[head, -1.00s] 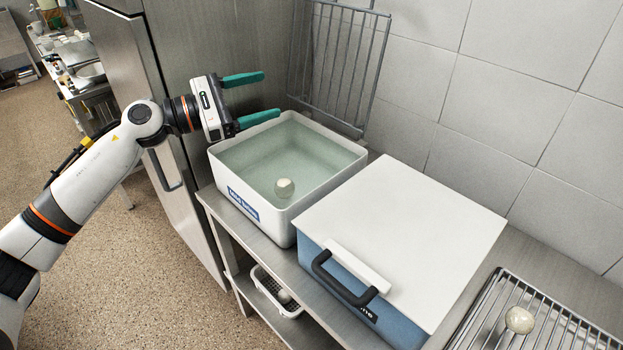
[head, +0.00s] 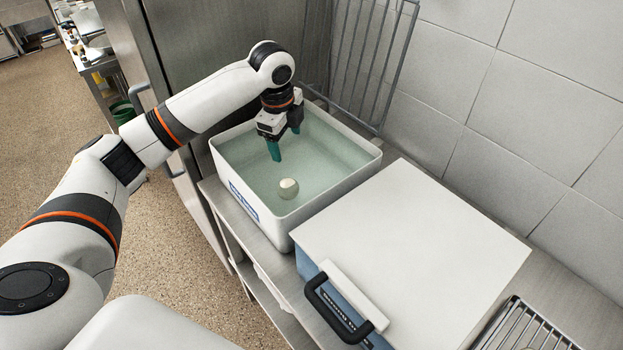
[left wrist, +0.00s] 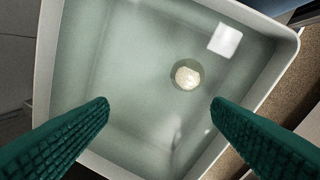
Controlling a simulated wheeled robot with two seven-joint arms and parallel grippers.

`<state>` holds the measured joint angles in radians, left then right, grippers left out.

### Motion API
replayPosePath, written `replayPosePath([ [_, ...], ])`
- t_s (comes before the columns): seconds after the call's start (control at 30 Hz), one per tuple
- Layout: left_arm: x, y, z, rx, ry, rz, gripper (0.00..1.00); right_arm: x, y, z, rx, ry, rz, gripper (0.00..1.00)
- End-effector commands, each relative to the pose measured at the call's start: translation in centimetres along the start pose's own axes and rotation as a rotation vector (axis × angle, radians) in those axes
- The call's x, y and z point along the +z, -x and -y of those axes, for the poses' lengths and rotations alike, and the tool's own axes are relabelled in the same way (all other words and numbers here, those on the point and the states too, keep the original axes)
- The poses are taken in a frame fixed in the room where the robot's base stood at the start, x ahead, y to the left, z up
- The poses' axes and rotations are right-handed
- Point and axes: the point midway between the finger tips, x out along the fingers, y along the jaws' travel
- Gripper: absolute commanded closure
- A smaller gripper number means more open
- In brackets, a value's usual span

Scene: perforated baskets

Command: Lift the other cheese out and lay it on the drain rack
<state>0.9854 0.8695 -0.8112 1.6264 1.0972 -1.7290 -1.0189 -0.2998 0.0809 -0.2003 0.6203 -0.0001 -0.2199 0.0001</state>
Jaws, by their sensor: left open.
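A small round whitish cheese (head: 288,188) sits in the liquid of the white tub near its front side. It also shows in the left wrist view (left wrist: 187,76), ahead of the fingertips and nearer the right one. My left gripper (head: 284,143) is open and empty, pointing down over the tub (head: 362,171), behind the cheese and apart from it. In the left wrist view, its green fingers (left wrist: 160,104) stand wide apart. The drain rack (head: 520,328) is at the lower right, only partly in view. My right gripper is not in view.
A blue box with a flat white lid (head: 410,235) and a black handle (head: 335,310) stands between tub and rack. A wire rack (head: 372,60) leans on the wall behind the tub. A metal cabinet (head: 220,50) stands behind left.

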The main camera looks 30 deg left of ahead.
Motion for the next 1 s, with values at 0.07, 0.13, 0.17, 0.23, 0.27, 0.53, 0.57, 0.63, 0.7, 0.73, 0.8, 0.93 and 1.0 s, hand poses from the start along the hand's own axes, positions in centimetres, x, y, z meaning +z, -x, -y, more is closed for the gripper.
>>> replayPosePath([
  [0.07, 0.1, 0.2, 2.0, -0.104, 0.001, 0.011, 0.27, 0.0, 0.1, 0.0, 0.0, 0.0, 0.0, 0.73],
  [0.13, 0.2, 0.3, 3.0, -0.158, 0.0, 0.017, 0.27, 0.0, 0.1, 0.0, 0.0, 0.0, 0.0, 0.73],
  [0.17, 0.3, 0.3, 3.3, -0.174, -0.001, 0.018, 0.27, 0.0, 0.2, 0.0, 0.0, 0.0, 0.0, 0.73],
  [0.23, 0.3, -0.2, 3.7, -0.192, -0.002, 0.019, 0.27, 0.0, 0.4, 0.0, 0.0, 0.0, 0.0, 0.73],
  [0.27, 0.3, -0.6, 3.8, -0.195, -0.002, 0.019, 0.27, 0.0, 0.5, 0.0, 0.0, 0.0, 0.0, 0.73],
  [0.53, 0.4, -5.0, 4.5, -0.19, -0.002, 0.019, 0.27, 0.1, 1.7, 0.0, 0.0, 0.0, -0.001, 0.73],
  [0.57, 0.4, -5.4, 4.6, -0.189, -0.002, 0.02, 0.27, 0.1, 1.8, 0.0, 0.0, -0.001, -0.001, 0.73],
  [0.63, 0.5, -6.0, 4.7, -0.188, -0.003, 0.02, 0.27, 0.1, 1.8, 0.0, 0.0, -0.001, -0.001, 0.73],
  [0.7, 0.5, -6.3, 4.7, -0.187, -0.003, 0.02, 0.27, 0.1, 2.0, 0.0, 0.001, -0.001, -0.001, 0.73],
  [0.73, 0.5, -6.5, 4.7, -0.188, -0.003, 0.019, 0.27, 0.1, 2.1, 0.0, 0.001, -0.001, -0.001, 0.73],
  [0.8, 0.5, -7.2, 4.6, -0.188, -0.002, 0.019, 0.27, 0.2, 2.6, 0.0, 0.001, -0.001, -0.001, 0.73],
  [0.93, 0.6, -9.2, 4.6, -0.189, -0.002, 0.019, 0.27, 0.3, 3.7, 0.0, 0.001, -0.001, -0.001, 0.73],
  [1.0, 0.6, -10.3, 4.8, -0.188, -0.003, 0.019, 0.27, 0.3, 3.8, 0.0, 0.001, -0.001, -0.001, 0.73],
])
